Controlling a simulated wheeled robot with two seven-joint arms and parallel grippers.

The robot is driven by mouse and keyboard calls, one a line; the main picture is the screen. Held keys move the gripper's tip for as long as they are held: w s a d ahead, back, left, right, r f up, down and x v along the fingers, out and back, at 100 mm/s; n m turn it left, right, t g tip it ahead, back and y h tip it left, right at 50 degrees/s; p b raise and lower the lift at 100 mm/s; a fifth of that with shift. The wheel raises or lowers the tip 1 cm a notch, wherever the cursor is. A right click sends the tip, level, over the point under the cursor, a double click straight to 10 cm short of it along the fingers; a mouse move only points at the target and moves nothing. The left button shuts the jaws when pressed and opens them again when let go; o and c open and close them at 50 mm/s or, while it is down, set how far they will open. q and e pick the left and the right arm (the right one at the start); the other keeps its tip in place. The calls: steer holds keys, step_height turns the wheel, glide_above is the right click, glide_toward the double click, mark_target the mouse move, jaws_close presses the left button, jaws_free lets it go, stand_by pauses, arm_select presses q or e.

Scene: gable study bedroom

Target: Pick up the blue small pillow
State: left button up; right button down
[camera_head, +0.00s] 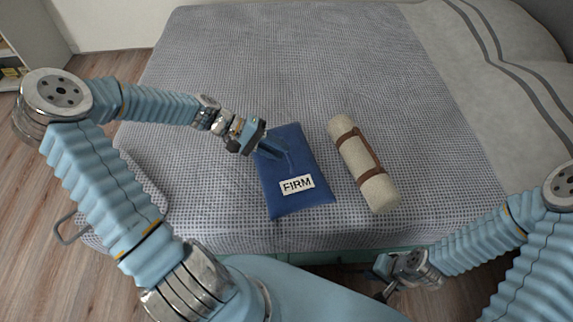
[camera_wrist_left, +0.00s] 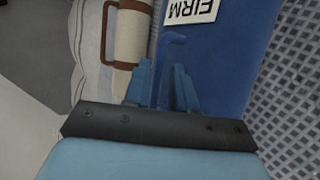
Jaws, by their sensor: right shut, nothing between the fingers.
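The blue small pillow (camera_head: 289,199), with a white label reading FIRM, lies flat on the bed. It also shows in the left wrist view (camera_wrist_left: 228,50), with its label at the top. My left gripper (camera_head: 277,148) is over the pillow's upper part and hides some of it. My right gripper (camera_head: 388,280) is shut and empty, low at the right, off the bed's near edge.
A cream roll (camera_head: 353,157) with brown straps lies just right of the pillow. The grey checked bed (camera_head: 230,55) is clear behind and to the left. Its near edge (camera_head: 345,240) runs below the pillow. A pale shelf (camera_head: 35,35) stands at the far left.

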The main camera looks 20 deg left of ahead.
arm_select(q)
steer(key=shift+x, duration=0.8)
jaws_close()
stand_by(0.8)
